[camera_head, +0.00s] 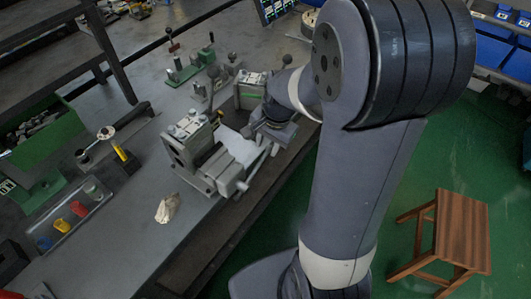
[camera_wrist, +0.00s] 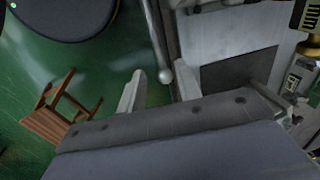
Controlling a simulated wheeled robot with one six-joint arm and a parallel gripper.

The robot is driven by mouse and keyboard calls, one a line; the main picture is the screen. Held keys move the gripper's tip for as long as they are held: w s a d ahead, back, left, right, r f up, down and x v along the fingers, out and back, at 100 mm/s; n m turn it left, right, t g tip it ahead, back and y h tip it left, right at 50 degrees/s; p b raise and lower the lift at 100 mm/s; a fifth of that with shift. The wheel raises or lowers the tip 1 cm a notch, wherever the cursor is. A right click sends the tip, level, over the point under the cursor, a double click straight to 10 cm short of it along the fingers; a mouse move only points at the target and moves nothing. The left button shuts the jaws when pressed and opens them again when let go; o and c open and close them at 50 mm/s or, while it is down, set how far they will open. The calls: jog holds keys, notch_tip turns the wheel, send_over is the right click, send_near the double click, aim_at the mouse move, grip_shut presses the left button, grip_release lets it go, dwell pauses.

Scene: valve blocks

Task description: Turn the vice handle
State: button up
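The grey vice (camera_head: 207,172) sits at the bench edge in the head view, left of my gripper. Its handle (camera_wrist: 157,42) is a thin metal bar with a ball end in the wrist view. My gripper (camera_wrist: 160,70) is open, with one finger on each side of the ball end. The ball is nearer the right finger; I cannot tell whether they touch. In the head view my gripper (camera_head: 268,137) is low beside the vice, and its fingertips are hard to make out.
More valve blocks (camera_head: 250,90) and a green-based fixture (camera_head: 188,68) stand behind the vice. A tray of coloured cups (camera_head: 72,217) and a pale crumpled cloth (camera_head: 167,208) lie on the bench. A wooden stool (camera_head: 455,232) stands on the green floor at right.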

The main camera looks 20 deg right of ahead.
aim_at(265, 155)
jog(key=f, duration=0.4)
jog(key=w+f, duration=0.1)
jog(key=f, duration=0.1)
jog(key=shift+a+f, duration=0.2)
jog(key=shift+a, duration=0.2)
jog(key=shift+c, duration=0.3)
grip_shut()
